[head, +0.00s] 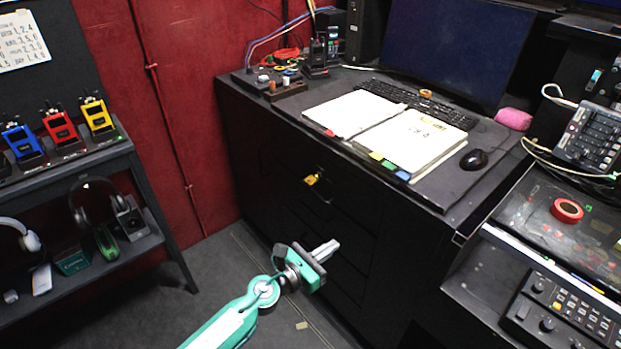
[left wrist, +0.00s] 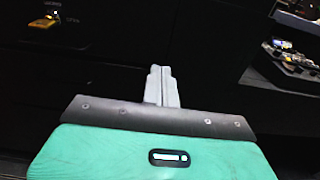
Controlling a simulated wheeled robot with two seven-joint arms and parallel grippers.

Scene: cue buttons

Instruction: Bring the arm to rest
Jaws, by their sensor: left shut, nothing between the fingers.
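My left arm comes in from the bottom of the head view, teal and white. My left gripper (head: 326,250) is shut and empty, held in front of the dark desk cabinet (head: 345,240), below its yellow padlock (head: 312,179). In the left wrist view the two pale fingers (left wrist: 161,86) lie together with nothing between them. The padlock also shows at the upper left of the left wrist view (left wrist: 44,21), apart from the fingers. My right gripper is not in view.
On the desk lie an open binder (head: 410,140), a keyboard (head: 418,106) and a mouse (head: 474,159). A shelf (head: 75,160) with coloured radios stands at left. A control panel (head: 570,315) is at lower right. The floor (head: 225,270) between shelf and desk is mostly clear.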

